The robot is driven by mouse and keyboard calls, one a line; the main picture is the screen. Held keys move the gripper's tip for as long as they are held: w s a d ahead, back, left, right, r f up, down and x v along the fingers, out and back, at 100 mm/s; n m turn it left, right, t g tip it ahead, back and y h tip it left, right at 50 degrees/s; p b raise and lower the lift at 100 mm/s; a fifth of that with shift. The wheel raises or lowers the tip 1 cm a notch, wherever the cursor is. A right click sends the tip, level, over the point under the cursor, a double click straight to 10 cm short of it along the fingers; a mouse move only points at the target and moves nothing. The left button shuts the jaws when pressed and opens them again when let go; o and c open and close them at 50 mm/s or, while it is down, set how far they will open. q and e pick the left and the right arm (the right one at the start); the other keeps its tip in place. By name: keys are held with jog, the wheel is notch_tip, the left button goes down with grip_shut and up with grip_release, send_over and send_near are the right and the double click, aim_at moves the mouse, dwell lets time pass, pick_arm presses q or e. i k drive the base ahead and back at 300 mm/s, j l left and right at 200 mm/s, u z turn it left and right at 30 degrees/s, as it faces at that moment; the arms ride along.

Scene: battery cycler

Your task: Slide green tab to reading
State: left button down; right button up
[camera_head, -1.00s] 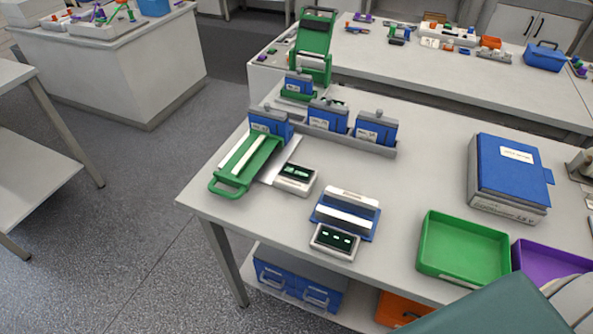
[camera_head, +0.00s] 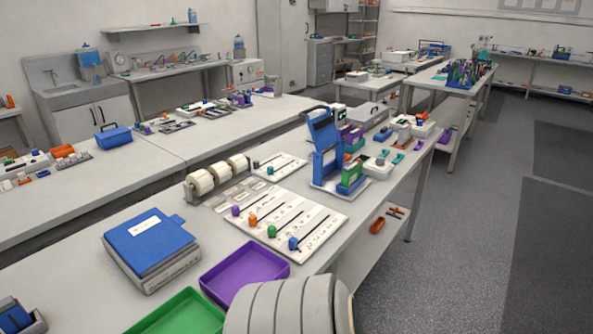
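A white slider board (camera_head: 325,208) lies on the long bench in the middle of the head view. It has several dark slots, each with a coloured tab at its near left end. The green tab (camera_head: 272,231) stands between the orange tab (camera_head: 253,220) and the blue tab (camera_head: 293,243). The purple tab (camera_head: 236,211) is at the far left of the row. The marks along the slots are too small to read. Neither of my grippers is in view.
A purple tray (camera_head: 243,287) and a green tray (camera_head: 180,318) stand in front of the board. A blue binder (camera_head: 150,245) lies at left, white rolls (camera_head: 217,172) behind. A blue upright device (camera_head: 325,140) stands beyond the board. Part of my arm covers the bottom middle.

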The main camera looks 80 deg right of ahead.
aim_at(272, 231)
jog(key=z, duration=0.45)
jog(key=l+z, duration=0.1)
jog(key=z, duration=0.75)
jog(key=l+z, duration=0.1)
jog(key=z, duration=0.8)
jog(key=i+z, duration=0.1)
jog(key=z, duration=0.3)
jog(key=k+l+z, duration=0.25)
jog(key=i+j, duration=0.1)
